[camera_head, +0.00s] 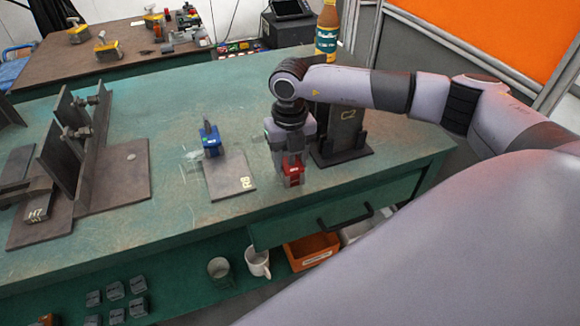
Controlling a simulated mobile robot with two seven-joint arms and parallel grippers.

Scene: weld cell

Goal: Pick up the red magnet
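The red magnet (292,172) is at the front right of the green table, just left of the dark plate marked C2. My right gripper (290,157) points down directly over it, and the fingers are at the magnet's upper part. Their gap is too small and partly hidden, so I cannot tell if they are closed on it. I also cannot tell if the magnet touches the table. My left gripper is not in view.
A blue magnet (210,140) stands on a flat plate marked R8 (230,179) to the left. The upright C2 plate (341,128) is close on the right. Steel plates (110,170) with clamps fill the left side. A bottle (327,30) stands behind my arm.

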